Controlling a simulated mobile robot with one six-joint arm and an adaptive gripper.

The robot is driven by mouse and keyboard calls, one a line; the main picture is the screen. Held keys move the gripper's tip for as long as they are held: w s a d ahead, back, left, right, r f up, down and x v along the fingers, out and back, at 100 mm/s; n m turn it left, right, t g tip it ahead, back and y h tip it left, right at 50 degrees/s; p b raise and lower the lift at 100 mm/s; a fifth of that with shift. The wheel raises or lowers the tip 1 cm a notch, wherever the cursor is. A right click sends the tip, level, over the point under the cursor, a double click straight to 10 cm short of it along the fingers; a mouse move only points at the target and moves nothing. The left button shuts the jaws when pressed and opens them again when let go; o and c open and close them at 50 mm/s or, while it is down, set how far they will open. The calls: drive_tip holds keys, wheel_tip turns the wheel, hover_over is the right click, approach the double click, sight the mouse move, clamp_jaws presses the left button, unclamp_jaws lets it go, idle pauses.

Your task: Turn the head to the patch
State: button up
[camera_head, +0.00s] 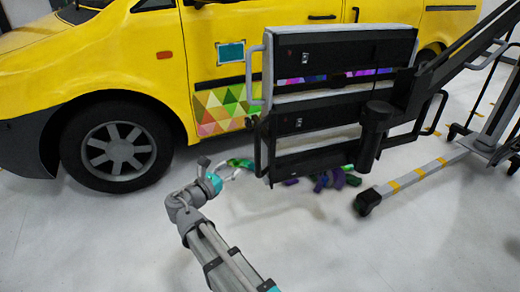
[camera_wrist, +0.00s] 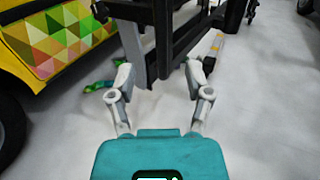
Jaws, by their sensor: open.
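The patch may be the teal rectangle with a pale border (camera_head: 231,52) on the yellow van's side in the head view, or the multicoloured triangle-pattern area (camera_head: 220,110) below it; I cannot tell which. The triangle pattern also shows at upper left in the wrist view (camera_wrist: 60,40). My gripper (camera_head: 228,172) is low in front of the van, to the right of its front wheel, apart from the van. In the wrist view my gripper (camera_wrist: 160,75) has its two fingers spread, with nothing between them.
A black and grey rack (camera_head: 335,95) on a wheeled stand stands close on the right, in front of the van. Green and purple scraps (camera_head: 330,180) lie on the floor under it. The van's front wheel (camera_head: 118,150) is at left. The foreground floor is clear.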

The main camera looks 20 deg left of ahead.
sight(256, 150)
drive_tip(key=shift+w, duration=0.1)
drive_tip(key=x, duration=1.3)
drive_tip(key=shift+w+d, duration=0.2)
drive_tip(key=shift+w, duration=0.1)
clamp_jaws()
idle(0.3)
